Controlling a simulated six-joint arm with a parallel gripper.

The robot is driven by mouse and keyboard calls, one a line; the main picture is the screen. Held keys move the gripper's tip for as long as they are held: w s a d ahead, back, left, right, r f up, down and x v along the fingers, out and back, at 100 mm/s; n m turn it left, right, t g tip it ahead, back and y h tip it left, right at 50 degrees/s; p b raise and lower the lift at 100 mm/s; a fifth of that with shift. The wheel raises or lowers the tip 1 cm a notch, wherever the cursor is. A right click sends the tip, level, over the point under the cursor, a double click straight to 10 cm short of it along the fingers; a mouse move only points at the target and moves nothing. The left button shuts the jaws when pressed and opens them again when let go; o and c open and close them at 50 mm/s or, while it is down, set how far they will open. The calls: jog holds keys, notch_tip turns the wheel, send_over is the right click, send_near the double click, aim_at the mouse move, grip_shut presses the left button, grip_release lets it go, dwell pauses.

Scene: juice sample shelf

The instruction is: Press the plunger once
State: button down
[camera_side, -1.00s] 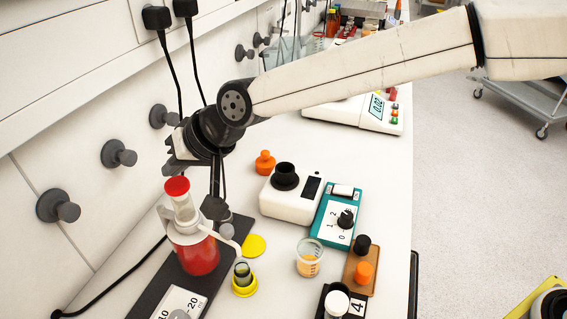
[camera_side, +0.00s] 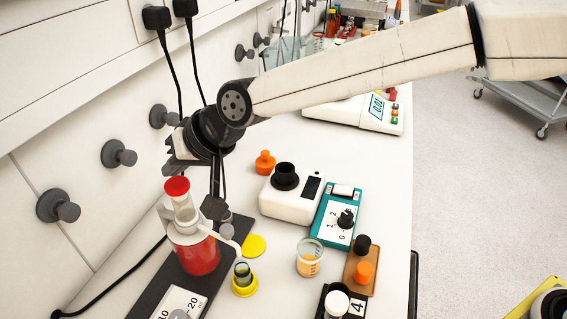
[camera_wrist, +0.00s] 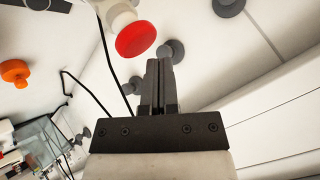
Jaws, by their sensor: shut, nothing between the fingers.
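The plunger has a red cap (camera_side: 177,187) and stands raised on a clear barrel above the white head of the dispenser bottle (camera_side: 200,257), which holds red liquid. In the wrist view the red cap (camera_wrist: 136,39) lies just left of my fingertips. My gripper (camera_side: 214,206) points down, shut and empty, just right of the plunger in the side view and seemingly behind it. Its closed fingers (camera_wrist: 159,66) also show in the wrist view. I see no contact with the cap. A small vial in a yellow holder (camera_side: 244,290) stands by the spout.
A yellow disc (camera_side: 254,246), a white instrument (camera_side: 285,207), a teal dial box (camera_side: 328,232) and a cup of orange liquid (camera_side: 309,268) stand to the right. A brown block (camera_side: 356,286) holds caps. Wall knobs (camera_side: 120,154) and cables are at left.

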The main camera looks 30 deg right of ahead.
aim_at(177, 184)
jog(key=shift+s+f, duration=0.1)
jog(key=shift+f, duration=1.45)
dwell(2.0)
jog(key=shift+r, duration=1.45)
jog(key=shift+r, duration=0.15)
jog(key=shift+r, duration=2.45)
